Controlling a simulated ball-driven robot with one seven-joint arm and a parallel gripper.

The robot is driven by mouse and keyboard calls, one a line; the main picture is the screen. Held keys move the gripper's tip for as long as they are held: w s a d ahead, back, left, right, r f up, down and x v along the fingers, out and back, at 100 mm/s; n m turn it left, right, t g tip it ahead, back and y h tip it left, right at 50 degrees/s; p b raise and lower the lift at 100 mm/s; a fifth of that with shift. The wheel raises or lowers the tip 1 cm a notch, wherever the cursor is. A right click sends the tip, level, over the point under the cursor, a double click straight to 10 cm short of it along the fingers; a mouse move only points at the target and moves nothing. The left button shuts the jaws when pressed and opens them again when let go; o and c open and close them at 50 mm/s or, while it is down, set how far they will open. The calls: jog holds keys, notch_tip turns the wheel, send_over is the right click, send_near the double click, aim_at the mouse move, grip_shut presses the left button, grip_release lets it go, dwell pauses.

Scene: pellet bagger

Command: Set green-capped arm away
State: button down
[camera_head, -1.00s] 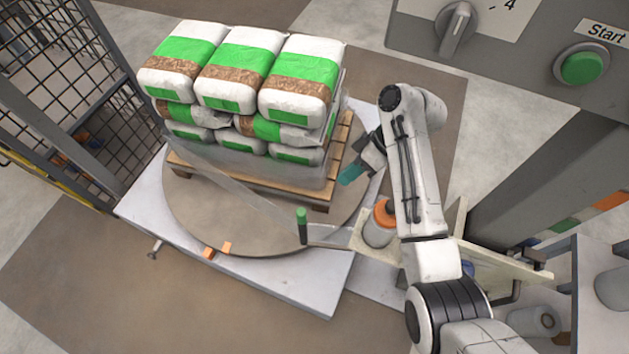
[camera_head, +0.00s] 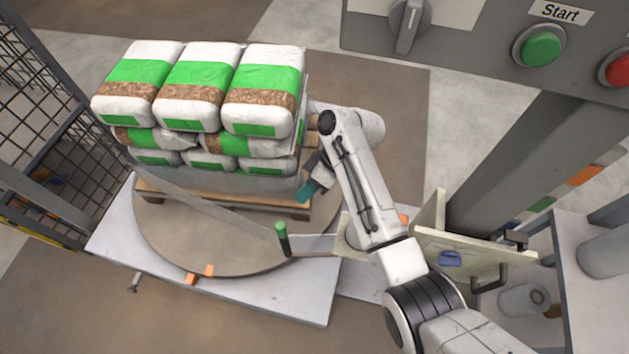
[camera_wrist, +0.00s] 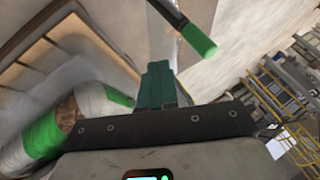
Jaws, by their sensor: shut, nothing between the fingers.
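The green-capped arm shows as a dark upright post with a green cap (camera_head: 282,236) on a flat grey bar (camera_head: 320,243). It stands over the front right of the round turntable (camera_head: 165,242). In the wrist view the green cap (camera_wrist: 195,40) is at the upper right of the fingertips, apart from them. My gripper (camera_head: 307,190), with teal fingers, is beside the right side of the loaded pallet, behind the post. Its fingers (camera_wrist: 158,82) are shut together and empty. My arm hides part of the bar's right end.
White, green and brown bags (camera_head: 200,85) are stacked on a wooden pallet (camera_head: 225,198). A translucent film strip (camera_head: 215,212) runs from the load toward the post. A mesh fence (camera_head: 40,90) stands left. A control panel (camera_head: 470,45) and open cabinet door (camera_head: 470,250) are right.

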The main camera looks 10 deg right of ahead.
jog(key=s+a+f, duration=0.2)
jog(key=s+a, duration=0.1)
jog(key=s, duration=0.1)
jog(key=shift+a+f, duration=0.2)
jog(key=shift+a, duration=0.2)
jog(key=shift+s+a+p, duration=0.1)
jog(key=shift+s+p, duration=0.1)
jog(key=shift+p, duration=0.1)
